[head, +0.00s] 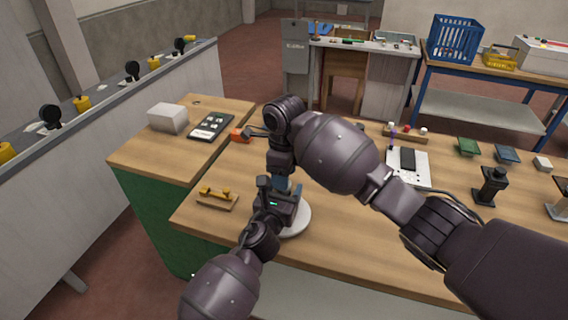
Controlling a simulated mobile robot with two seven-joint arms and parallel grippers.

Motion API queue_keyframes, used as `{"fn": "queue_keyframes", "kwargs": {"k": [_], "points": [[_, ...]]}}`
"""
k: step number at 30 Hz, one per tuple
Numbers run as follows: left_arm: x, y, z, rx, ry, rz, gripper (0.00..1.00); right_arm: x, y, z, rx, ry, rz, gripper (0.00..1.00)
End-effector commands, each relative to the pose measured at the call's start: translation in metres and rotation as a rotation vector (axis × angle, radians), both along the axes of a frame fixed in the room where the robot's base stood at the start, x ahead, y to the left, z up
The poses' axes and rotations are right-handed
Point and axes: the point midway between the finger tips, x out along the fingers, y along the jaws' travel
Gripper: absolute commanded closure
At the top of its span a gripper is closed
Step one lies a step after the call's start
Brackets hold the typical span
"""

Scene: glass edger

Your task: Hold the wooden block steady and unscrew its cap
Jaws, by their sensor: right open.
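My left gripper (280,192) comes up from the bottom left and sits over the white round disc (299,219) near the front edge of the bench. Whether its fingers close on something is hidden. My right gripper (282,172) reaches down from above, just over the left gripper, and is open. A small bluish patch shows between the two grippers, too small to identify. I cannot make out the wooden block or its cap; they may be hidden behind the grippers.
The wooden bench (340,238) has free room right of the disc. A small wooden piece with brass-yellow fittings (217,198) lies to the left. An orange tool (239,135), a dark tablet (211,126) and a grey box (168,119) lie behind. A black stand (490,186) is at right.

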Motion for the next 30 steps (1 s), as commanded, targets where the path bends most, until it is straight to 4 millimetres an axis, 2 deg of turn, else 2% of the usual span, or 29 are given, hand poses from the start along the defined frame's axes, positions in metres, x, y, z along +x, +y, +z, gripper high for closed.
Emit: {"fn": "queue_keyframes", "kwargs": {"k": [3, 9, 20, 27, 30], "points": [[0.000, 0.000, -0.001, 0.000, 0.002, -0.001, 1.00, 0.000, -0.001, -0.016, -0.002, 0.002, 0.000, 0.51], [0.000, 0.000, -0.001, 0.000, 0.002, -0.001, 1.00, 0.000, -0.001, -0.032, 0.000, 0.002, 0.000, 0.51], [0.000, -0.001, -0.001, -0.001, 0.001, -0.001, 1.00, 0.000, 0.000, -0.035, 0.000, 0.000, 0.001, 0.51], [0.000, 0.000, -0.001, -0.001, 0.001, -0.001, 1.00, 0.000, 0.000, -0.035, 0.000, 0.000, 0.001, 0.88], [0.000, 0.000, -0.001, -0.001, 0.001, -0.001, 1.00, 0.000, 0.000, -0.035, 0.000, 0.000, 0.009, 0.90]]}}
